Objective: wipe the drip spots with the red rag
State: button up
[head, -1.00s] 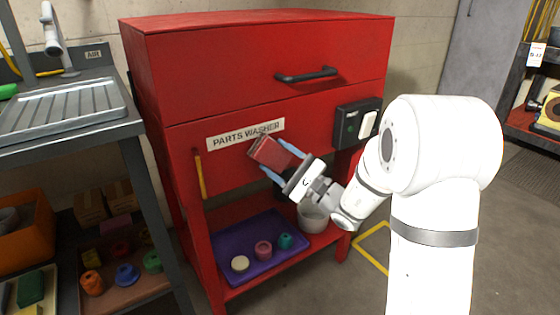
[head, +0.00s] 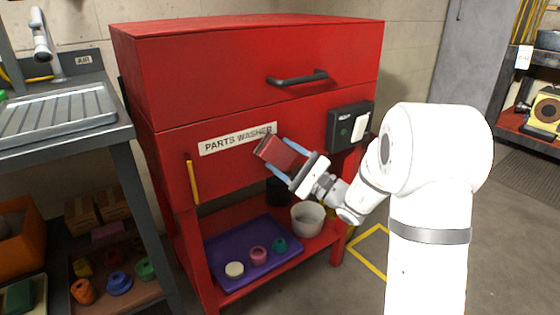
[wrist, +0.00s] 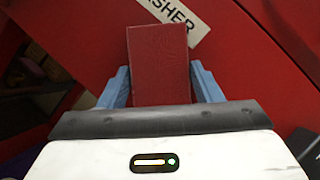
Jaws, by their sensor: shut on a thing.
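I cannot tell whether the rag touches the washer's front. No drip spots can be made out in these views.
A black handle (head: 298,78) sticks out above, and a black switch box (head: 350,126) sits to the right. On the lower shelf are a purple tray (head: 222,250) with several small parts and a white bucket (head: 307,219). A sink bench (head: 60,113) stands at left.

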aim_at(268, 161)
jog(key=shift+a, duration=0.1)
jog(key=shift+s+a+b, duration=0.2)
jog(key=shift+s+a, duration=0.3)
jog(key=shift+a, duration=0.35)
jog(key=shift+s+a+b, duration=0.15)
jog(key=shift+s+a, duration=0.35)
jog(key=shift+a, duration=0.35)
jog(key=shift+c, duration=0.2)
jog(key=shift+s+d+b, duration=0.25)
jog(key=shift+s+d, duration=0.45)
jog(key=shift+s, duration=0.3)
jog(key=shift+s+d+b, duration=0.2)
jog(key=shift+s+d, duration=0.5)
jog(key=shift+s, duration=0.25)
jog(key=shift+s+d, duration=0.3)
jog(key=shift+s, duration=0.2)
jog(key=shift+s+d, duration=0.45)
jog(key=shift+s, duration=0.2)
jog(key=shift+s+d, duration=0.4)
jog(key=shift+s, duration=0.2)
